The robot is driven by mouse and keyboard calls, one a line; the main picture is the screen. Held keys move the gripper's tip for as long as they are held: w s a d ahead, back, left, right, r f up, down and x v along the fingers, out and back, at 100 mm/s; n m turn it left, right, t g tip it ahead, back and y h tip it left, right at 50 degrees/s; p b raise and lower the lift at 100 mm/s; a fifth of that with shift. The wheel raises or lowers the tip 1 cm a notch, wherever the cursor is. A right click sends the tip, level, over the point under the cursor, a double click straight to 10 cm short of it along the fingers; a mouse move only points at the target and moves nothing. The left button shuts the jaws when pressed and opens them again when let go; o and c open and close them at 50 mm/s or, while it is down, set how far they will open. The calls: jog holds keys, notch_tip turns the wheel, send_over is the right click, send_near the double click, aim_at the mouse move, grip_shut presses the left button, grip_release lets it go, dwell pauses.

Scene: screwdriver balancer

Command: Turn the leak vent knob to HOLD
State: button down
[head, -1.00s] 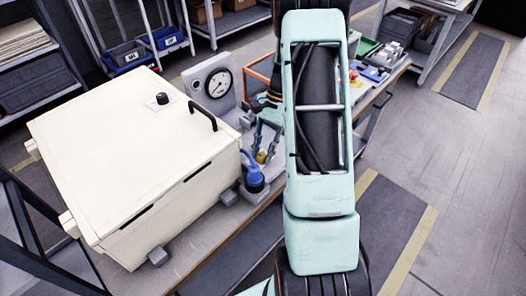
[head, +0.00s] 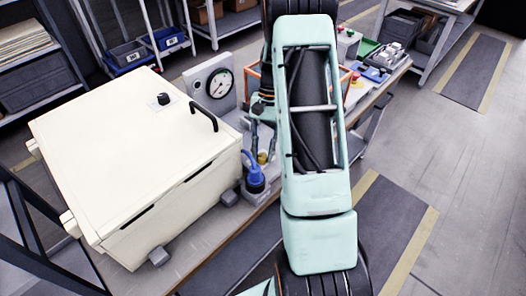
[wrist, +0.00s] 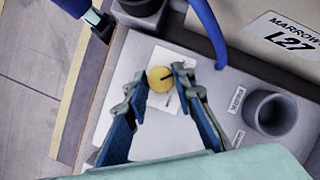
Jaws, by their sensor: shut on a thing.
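The leak vent knob (wrist: 160,79) is a round yellow knob with a dark pointer line, on a white label plate (wrist: 148,104) on a grey block. The line points right and slightly up in the wrist view; the plate's lettering, including HOLD, is not legible. My gripper (wrist: 161,80) has its two blue-grey fingers on either side of the knob and is shut on it. In the head view the yellow knob (head: 262,157) shows small below my gripper's fingers, left of my arm.
A blue hose fitting (head: 254,170) stands close beside the knob. A large cream box (head: 120,150) with a black handle and a dial gauge (head: 219,83) are to the left. The wrist view shows a grey cup (wrist: 270,113) and a blue hose (wrist: 210,30).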

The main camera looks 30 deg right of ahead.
jog(key=c, duration=1.6)
grip_release()
jog(key=v, duration=1.2)
